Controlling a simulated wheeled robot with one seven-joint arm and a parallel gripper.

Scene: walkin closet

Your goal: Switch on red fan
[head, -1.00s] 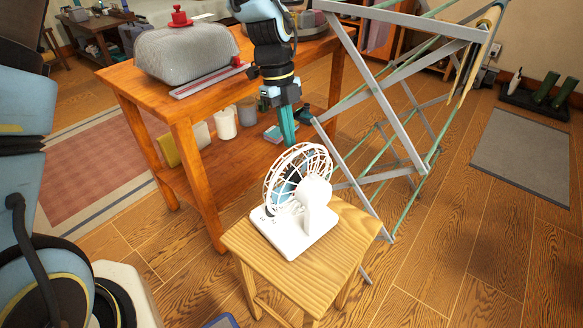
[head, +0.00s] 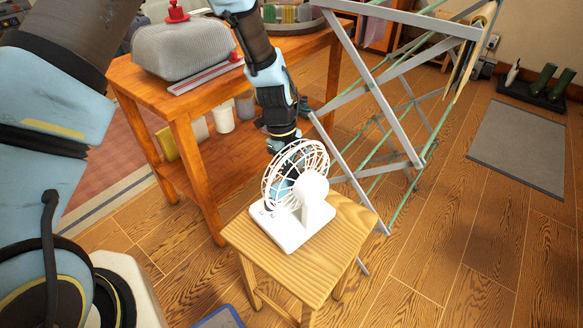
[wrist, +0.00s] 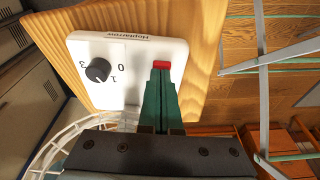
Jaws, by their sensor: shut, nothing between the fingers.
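A white desk fan (head: 297,190) stands upright on a small wooden stool; no red fan shows. In the wrist view its white base (wrist: 120,50) carries a dark round knob (wrist: 98,70) with the marks 0, 1 and 3, and a small red switch (wrist: 161,64). My gripper (wrist: 160,75) is shut and empty, with its green fingertips right at the red switch. I cannot tell whether they touch it. In the head view my gripper is behind the fan, its fingers hidden by the cage.
The wooden stool (head: 325,262) has some bare top around the fan. A wooden table (head: 180,112) with a grey case (head: 185,53) stands behind on the left. A metal drying rack (head: 372,85) stands close on the right. Floor at the right is open.

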